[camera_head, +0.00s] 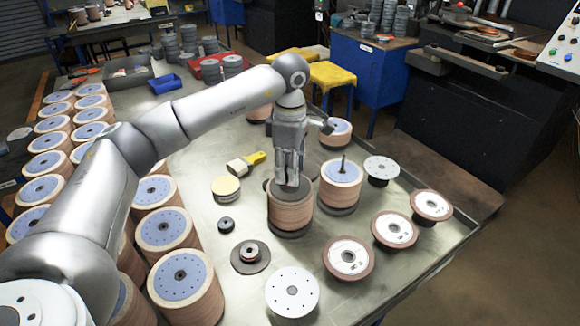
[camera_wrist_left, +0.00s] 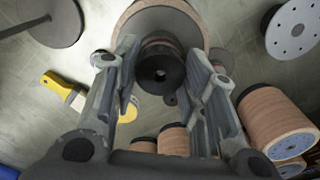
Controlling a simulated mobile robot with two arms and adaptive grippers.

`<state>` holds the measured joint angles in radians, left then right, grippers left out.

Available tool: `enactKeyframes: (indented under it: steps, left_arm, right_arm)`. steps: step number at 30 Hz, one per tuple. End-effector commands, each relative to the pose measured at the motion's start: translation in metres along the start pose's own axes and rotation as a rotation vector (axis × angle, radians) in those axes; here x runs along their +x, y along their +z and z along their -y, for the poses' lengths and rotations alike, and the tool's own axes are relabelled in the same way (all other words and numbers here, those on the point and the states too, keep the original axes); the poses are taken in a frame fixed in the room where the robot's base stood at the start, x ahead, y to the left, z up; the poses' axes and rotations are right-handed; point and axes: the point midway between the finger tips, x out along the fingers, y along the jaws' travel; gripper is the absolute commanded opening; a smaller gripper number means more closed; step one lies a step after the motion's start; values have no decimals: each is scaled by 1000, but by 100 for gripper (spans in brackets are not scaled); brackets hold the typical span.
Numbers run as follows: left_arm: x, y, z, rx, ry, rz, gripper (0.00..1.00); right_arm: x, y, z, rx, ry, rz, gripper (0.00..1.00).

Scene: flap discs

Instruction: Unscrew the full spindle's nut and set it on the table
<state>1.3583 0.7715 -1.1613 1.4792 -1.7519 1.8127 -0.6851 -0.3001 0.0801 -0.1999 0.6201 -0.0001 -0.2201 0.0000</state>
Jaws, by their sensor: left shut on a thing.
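The full spindle (camera_head: 290,212) is an upright stack of tan-brown discs with a dark plate on top, standing on the table (camera_head: 215,275). Its top also shows in the wrist view (camera_wrist_left: 215,28). My left gripper (camera_head: 288,183) points straight down over the middle of this stack. In the wrist view its fingers stand on both sides of the round black nut (camera_wrist_left: 160,68), which has a hole in its centre, and are shut on it. My right gripper is not in view.
A blue-topped stack (camera_head: 342,178) with an upright rod stands close on the right. A yellow brush (camera_head: 247,162), a small black part (camera_head: 226,224) and a dark flanged base (camera_head: 250,257) lie left. Several flanged discs (camera_head: 348,257) stand in front and right. More stacks line the left.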

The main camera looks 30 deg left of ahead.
Motion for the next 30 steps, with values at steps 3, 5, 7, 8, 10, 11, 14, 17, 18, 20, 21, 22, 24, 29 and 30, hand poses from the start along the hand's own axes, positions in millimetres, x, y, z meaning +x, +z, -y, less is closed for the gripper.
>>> enactKeyframes:
  steps: [3, 5, 7, 8, 10, 11, 14, 17, 18, 20, 21, 22, 24, 29, 30]
  left_arm:
    - [-8, 0, 0, 1, 1, 1, 20]
    - [-11, 0, 0, 2, 1, 1, 20]
    - [-15, 0, 0, 2, 1, 1, 20]
    - [-16, 0, 0, 2, 1, 1, 20]
    - [-20, 0, 0, 2, 0, 1, 20]
    - [-21, 0, 0, 2, 0, 1, 20]
    - [-26, 0, 0, 2, 0, 1, 20]
    - [-31, 0, 0, 3, 0, 1, 20]
    - [-32, 0, 0, 3, 0, 1, 20]
    - [-33, 0, 0, 3, 0, 1, 20]
    - [-32, 0, 0, 3, 0, 0, 20]
    - [-32, 0, 0, 3, 0, 1, 20]
    - [-32, 0, 0, 3, 0, 1, 20]
    - [-31, 0, 1, 3, 0, 1, 20]
    - [-30, 0, 2, 4, -1, 1, 20]
  right_arm:
    - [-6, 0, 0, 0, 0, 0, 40]
    - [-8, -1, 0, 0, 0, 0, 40]
    - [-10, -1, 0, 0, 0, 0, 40]
    - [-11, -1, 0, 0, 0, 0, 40]
    - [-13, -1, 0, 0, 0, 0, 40]
    - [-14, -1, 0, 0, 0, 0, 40]
    - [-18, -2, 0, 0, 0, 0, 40]
    - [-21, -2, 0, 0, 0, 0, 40]
    - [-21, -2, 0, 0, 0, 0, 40]
    - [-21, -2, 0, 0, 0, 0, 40]
    - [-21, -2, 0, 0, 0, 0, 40]
    - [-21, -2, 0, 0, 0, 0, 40]
    - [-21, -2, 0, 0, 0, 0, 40]
    - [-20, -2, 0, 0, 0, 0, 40]
    - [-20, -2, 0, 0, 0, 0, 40]
